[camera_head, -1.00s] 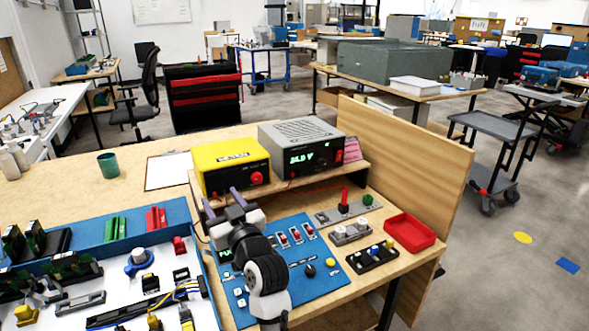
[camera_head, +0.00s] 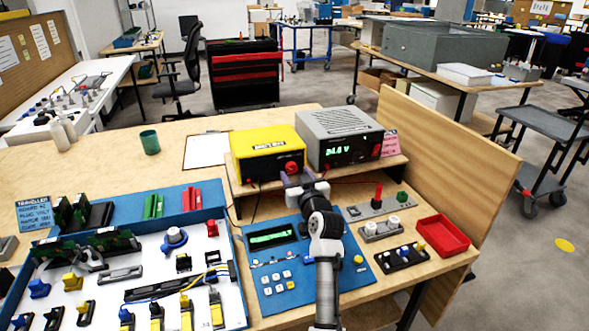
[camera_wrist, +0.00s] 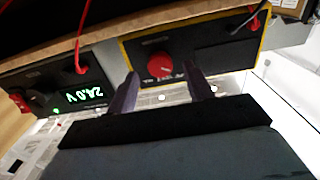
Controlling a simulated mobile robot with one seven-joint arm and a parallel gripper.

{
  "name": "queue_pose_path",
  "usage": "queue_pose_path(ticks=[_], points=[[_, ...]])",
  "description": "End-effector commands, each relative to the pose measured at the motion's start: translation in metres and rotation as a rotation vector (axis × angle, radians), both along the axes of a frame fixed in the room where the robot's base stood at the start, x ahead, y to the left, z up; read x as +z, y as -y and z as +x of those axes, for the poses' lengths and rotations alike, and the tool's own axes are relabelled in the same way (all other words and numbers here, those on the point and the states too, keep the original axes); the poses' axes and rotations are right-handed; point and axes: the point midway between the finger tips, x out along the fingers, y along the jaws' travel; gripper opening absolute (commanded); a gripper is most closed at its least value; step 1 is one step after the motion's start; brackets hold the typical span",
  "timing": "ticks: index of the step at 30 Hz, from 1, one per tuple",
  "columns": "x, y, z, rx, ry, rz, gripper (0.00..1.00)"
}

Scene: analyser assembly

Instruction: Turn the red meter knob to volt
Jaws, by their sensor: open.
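The yellow meter (camera_head: 258,140) stands on a wooden shelf, with its red knob (camera_head: 292,167) on the right of its dark front. In the wrist view, which looks upside down, the red knob (camera_wrist: 160,65) shows between and beyond my fingertips. Small white lettering lies next to it, too small to read, and I cannot tell which mark the knob points at. My gripper (camera_head: 297,178) is open and empty in front of and just below the knob. The two purple fingers of my gripper (camera_wrist: 160,72) show either side of the knob, apparently not touching it.
A grey power supply (camera_head: 345,135) with a lit green display and a red switch stands right of the meter. Red leads run from both units. Below is a blue panel (camera_head: 272,295) with a green screen. A red tray (camera_head: 442,236) and a wooden partition (camera_head: 440,155) are at right.

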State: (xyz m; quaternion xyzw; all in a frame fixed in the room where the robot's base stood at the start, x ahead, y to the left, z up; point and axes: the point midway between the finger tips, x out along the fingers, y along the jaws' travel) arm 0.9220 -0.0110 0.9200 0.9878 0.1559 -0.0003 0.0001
Motion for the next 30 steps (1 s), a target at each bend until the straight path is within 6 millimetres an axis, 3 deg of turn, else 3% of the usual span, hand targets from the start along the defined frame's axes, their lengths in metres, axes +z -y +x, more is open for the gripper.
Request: queue_pose_path(ticks=[6, 16, 26, 30], points=[[0.001, -0.006, 0.017, 0.001, 0.000, 0.000, 0.51], [0.000, -0.006, 0.019, 0.000, 0.000, 0.000, 0.50], [0.000, -0.006, 0.019, 0.000, 0.000, 0.000, 0.07], [0.000, -0.006, 0.019, 0.000, -0.002, 0.006, 0.07]])
